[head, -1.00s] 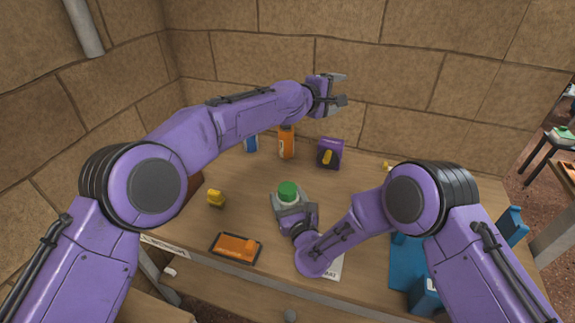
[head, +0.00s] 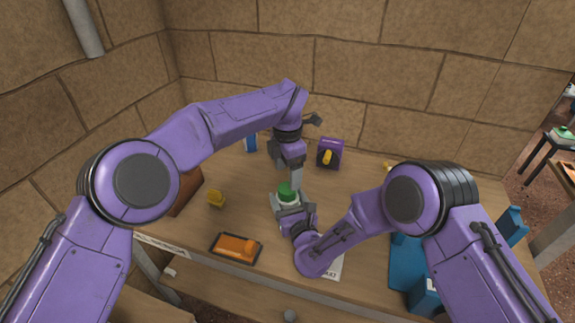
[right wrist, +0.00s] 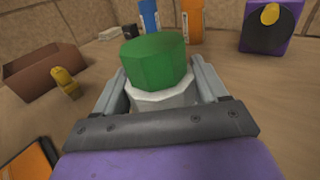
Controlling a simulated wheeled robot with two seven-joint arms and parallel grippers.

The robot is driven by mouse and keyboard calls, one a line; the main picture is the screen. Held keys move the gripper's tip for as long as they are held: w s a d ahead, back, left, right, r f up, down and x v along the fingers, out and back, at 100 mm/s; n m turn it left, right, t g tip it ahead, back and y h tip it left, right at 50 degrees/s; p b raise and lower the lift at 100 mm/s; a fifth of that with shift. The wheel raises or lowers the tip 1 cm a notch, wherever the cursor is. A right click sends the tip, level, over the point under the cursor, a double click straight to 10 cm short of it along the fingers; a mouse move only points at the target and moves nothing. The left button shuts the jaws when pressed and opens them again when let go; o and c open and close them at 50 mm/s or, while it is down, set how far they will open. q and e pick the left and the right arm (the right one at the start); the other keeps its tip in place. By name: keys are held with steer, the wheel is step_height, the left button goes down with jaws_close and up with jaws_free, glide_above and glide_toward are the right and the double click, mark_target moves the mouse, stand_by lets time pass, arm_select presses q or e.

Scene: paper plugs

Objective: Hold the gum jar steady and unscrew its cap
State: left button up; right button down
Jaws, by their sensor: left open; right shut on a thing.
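The gum jar is a small white faceted jar (right wrist: 163,98) with a green cap (head: 287,188), upright on the table. The cap also shows in the right wrist view (right wrist: 155,62), seated on the jar. My right gripper (head: 288,202) is shut on the jar body, one finger on each side below the cap. My left gripper (head: 286,170) is open and points down above and just behind the cap. It does not show in the right wrist view, and I cannot tell that it touches the cap.
An orange item in a dark tray (head: 236,248) lies in front. A yellow piece (head: 216,198) and a brown box (head: 187,193) stand left. A purple box (head: 330,153), a blue bottle (head: 250,142) and an orange bottle (right wrist: 190,20) stand behind. A blue stand (head: 403,262) is at right.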

mark_target(287, 188)
arm_select(q)
step_height(287, 188, down, 6)
steer(key=shift+f, duration=0.25)
steer(key=c, duration=1.1)
steer(key=shift+o, duration=0.2)
steer(key=n, duration=0.3)
